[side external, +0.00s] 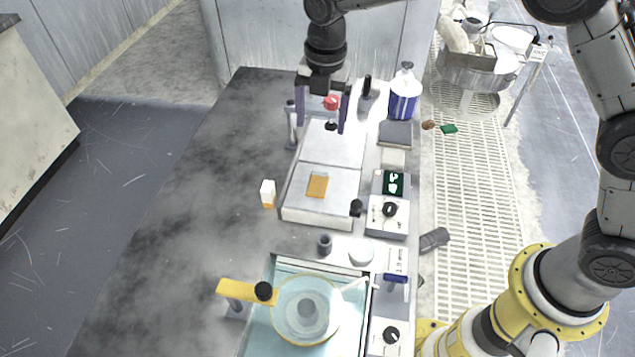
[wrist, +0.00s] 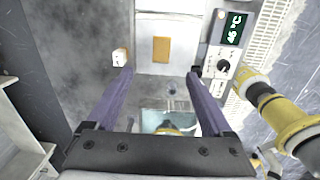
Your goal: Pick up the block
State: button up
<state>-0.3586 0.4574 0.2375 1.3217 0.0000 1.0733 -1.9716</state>
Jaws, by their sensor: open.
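A flat tan-orange rectangular block (side external: 317,187) lies on the near metal plate (side external: 343,190). It also shows in the wrist view (wrist: 161,50), top centre, ahead of the fingertips. A small upright white box with an orange base (side external: 268,193) stands on the dark bench left of the plate, and shows near the left fingertip in the wrist view (wrist: 121,57). I cannot tell for certain which of the two is the task's block. My gripper (side external: 320,127) hangs over the far part of the plates, fingers down. In the wrist view its purple fingers (wrist: 159,73) are wide apart and empty.
A controller with a green display (side external: 393,183) is right of the plate. A blue-labelled bottle (side external: 404,95) stands at the back right. A yellow-armed polisher with a round platen (side external: 306,310) is at the front. The dark bench (side external: 190,190) on the left is mostly clear.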

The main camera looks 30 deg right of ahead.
send_over(317, 181)
jog(key=shift+g, duration=0.3)
jog(key=f, duration=1)
jog(key=shift+s, duration=0.3)
jog(key=shift+w+f, duration=0.15)
jog(key=shift+f, duration=1.45)
jog(key=shift+w+f, duration=0.1)
jog(key=shift+f, duration=1.5)
jog(key=shift+c, duration=0.3)
grip_shut()
